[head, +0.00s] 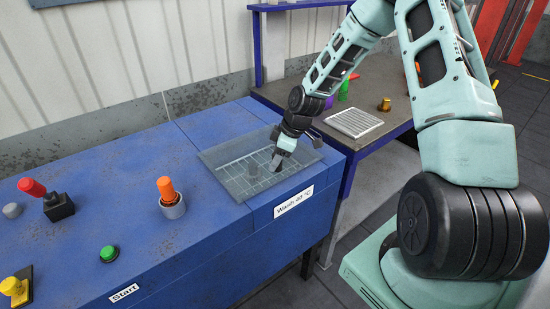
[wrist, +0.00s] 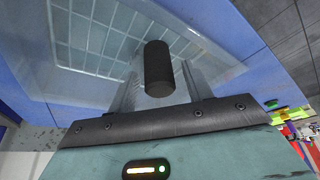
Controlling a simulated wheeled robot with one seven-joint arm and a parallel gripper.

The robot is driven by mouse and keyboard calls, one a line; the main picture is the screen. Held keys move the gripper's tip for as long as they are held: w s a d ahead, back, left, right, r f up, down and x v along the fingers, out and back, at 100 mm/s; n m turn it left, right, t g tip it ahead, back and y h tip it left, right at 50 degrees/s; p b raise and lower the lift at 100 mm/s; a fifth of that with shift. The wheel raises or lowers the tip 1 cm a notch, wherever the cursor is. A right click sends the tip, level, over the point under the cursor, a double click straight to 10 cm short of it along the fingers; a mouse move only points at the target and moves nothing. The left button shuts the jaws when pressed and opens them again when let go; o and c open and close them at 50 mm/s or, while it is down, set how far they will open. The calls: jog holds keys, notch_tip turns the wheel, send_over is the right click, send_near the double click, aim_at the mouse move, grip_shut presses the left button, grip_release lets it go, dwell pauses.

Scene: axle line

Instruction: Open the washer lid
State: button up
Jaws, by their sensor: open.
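The washer (head: 200,205) is a blue cabinet with a "Wash 40 °C" label. Its clear lid (head: 225,178) lies flat over a recess with a wire grid; the lid also shows in the wrist view (wrist: 75,88). A dark grey upright cylinder, apparently the lid's handle (head: 253,168), stands at the lid. In the wrist view the cylinder (wrist: 158,68) shows between the two open fingers (wrist: 160,85). I cannot tell whether they touch it.
A side table (head: 300,97) behind holds a white rack (head: 354,123) and small coloured parts.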

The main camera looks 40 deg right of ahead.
jog(key=shift+w+a+f, duration=0.1)
jog(key=shift+a+f, duration=0.05)
jog(key=shift+f, duration=0.3)
